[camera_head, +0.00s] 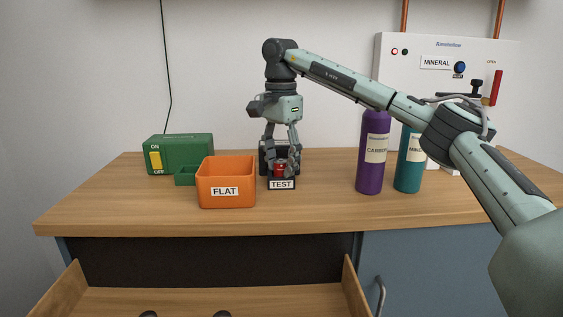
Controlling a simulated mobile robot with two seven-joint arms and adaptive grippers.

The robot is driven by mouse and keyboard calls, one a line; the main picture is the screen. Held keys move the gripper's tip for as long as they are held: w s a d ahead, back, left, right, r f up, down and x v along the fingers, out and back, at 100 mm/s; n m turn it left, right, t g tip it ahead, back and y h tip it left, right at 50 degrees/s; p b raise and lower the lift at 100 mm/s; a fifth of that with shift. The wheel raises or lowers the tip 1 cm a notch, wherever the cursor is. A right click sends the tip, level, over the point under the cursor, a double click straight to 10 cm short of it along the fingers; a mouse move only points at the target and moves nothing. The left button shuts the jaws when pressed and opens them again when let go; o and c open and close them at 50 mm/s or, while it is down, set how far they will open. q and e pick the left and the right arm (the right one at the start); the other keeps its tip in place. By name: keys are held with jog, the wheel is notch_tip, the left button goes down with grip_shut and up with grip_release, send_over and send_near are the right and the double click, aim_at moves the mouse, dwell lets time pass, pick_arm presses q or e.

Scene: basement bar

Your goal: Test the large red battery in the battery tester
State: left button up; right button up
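The large red battery (281,171) stands in the black battery tester (282,184), labelled TEST, on the wooden worktop. My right gripper (281,166) points down from above the tester. Its fingers come down on either side of the battery and lean inward, apparently closed on it. The fingers partly cover the battery and the tester's back part, so the contact and the tester's reading cannot be made out. My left gripper is not in view.
An orange FLAT bin (226,203) stands just left of the tester. A green ON/OFF box (181,150) with a small green tray (185,176) is farther left. Purple (370,183) and teal (407,184) bottles stand right, under my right arm. An open drawer (215,299) juts out below.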

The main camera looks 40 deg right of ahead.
jog(key=shift+f, duration=0.2)
jog(key=shift+w+r, duration=0.1)
jog(key=shift+r, duration=0.45)
notch_tip(320, 180, up, 11)
jog(key=shift+r, duration=0.15)
